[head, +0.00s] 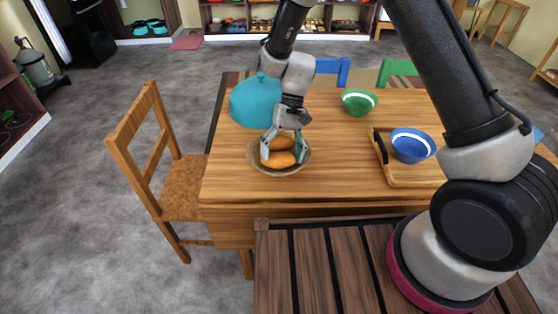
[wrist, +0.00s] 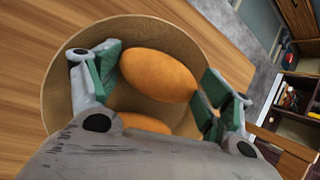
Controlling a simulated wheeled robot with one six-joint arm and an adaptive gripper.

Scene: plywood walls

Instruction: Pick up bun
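Two orange-brown buns lie in a round tan bowl (head: 263,170) on the wooden table. The rear bun (head: 279,143) and the front bun (head: 279,159) both show in the head view. My gripper (head: 283,152) points down over the bowl, its fingers at or inside the rim. In the wrist view, one bun (wrist: 158,75) lies between my gripper's (wrist: 158,82) open green-padded fingers, with a gap on the left side; contact on the right is unclear. The other bun (wrist: 140,122) is mostly hidden behind my gripper's body. The bowl (wrist: 62,95) surrounds the fingers.
A teal domed lid (head: 256,101) stands behind the bowl. A green bowl (head: 359,102) is at the back right. A wooden tray (head: 400,177) with a blue bowl (head: 412,146) sits to the right. A wooden chair (head: 165,170) stands left of the table (head: 226,178).

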